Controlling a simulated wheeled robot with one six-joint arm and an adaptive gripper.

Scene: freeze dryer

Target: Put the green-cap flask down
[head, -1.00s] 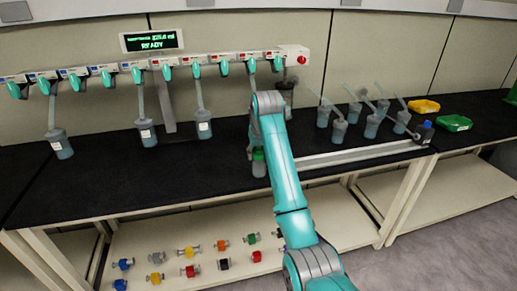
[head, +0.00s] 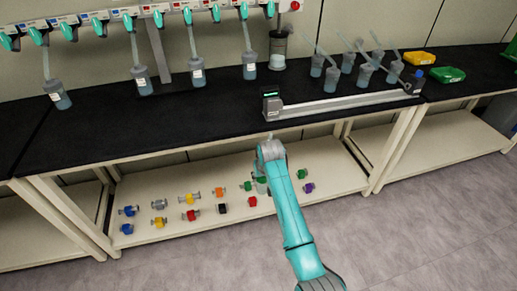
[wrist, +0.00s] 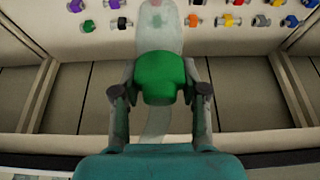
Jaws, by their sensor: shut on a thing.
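The green-cap flask (wrist: 160,25) shows in the wrist view with its green cap (wrist: 160,78) between the two fingers of my gripper (wrist: 161,92). My gripper is shut on the cap. The clear flask body extends toward the top of the picture, over the pale lower shelf (wrist: 235,55). In the head view the flask (head: 261,187) is small and partly hidden by my arm, in front of the lower shelf (head: 165,180). I cannot tell whether its base touches the shelf.
The black bench top (head: 190,115) is above. Bare shelf shows at the left and right.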

